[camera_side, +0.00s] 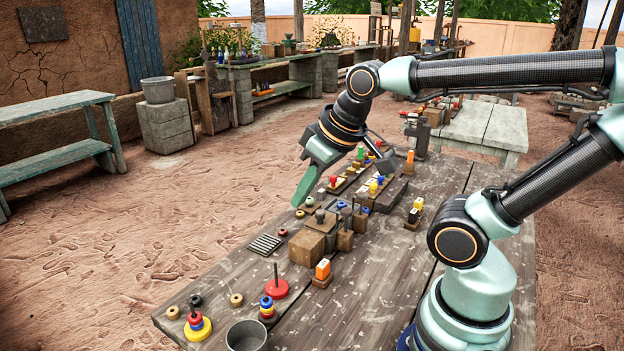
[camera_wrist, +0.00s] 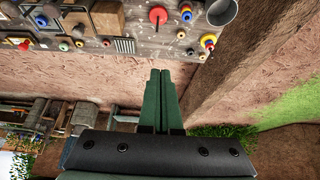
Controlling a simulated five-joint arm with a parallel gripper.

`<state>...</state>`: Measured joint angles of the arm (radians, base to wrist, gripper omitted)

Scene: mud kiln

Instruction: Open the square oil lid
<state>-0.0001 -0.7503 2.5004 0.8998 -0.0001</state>
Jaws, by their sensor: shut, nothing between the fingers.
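A square brown wooden box (camera_side: 306,249) stands near the middle of the table. A lid (camera_side: 318,224) with a dark round knob (camera_side: 320,214) appears to sit flat on top of it. A similar brown block shows at the top left of the wrist view (camera_wrist: 107,18), though I cannot tell if it is the same box. My gripper (camera_side: 298,202) is in the air above the table's left edge, beyond the box and apart from it. In the wrist view its green fingers (camera_wrist: 160,72) are together with nothing between them.
Smaller knobbed blocks (camera_side: 345,240) stand close to the box's right. A dark grate (camera_side: 265,244) lies to its left. The table's right side (camera_side: 400,260) is mostly clear.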

